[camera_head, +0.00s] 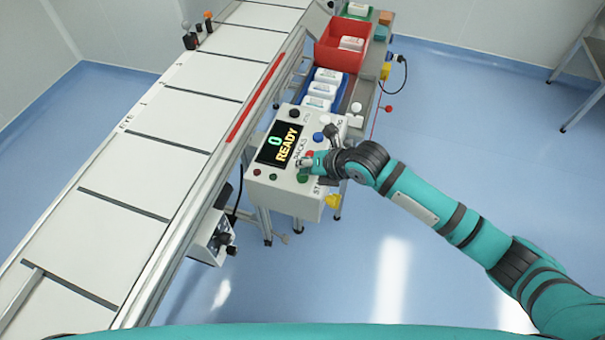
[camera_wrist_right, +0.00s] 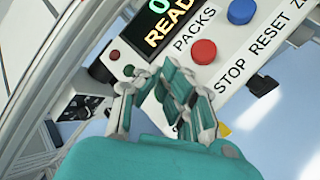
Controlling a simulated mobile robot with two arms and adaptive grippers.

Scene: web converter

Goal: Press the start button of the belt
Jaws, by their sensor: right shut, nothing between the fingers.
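The control panel (camera_head: 330,125) is a pale box beside the belt (camera_head: 150,150), with a display (camera_head: 279,146) reading "0 READY". A green button (camera_head: 303,177) sits at its near end, by lettering that begins "ST". My right gripper (camera_head: 304,162) is shut and empty, with its fingertips over the panel close to the green button. I cannot tell whether they touch it. The red button (camera_wrist_right: 203,51) beside "STOP" shows beyond the fingers. My left gripper is not in view.
A blue button (camera_head: 318,136) by "RESET" lies farther up the panel. Small red and green lamps (camera_wrist_right: 128,70) sit near the display. A red bin (camera_head: 328,55) and a blue tray (camera_head: 342,92) with white packs stand behind.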

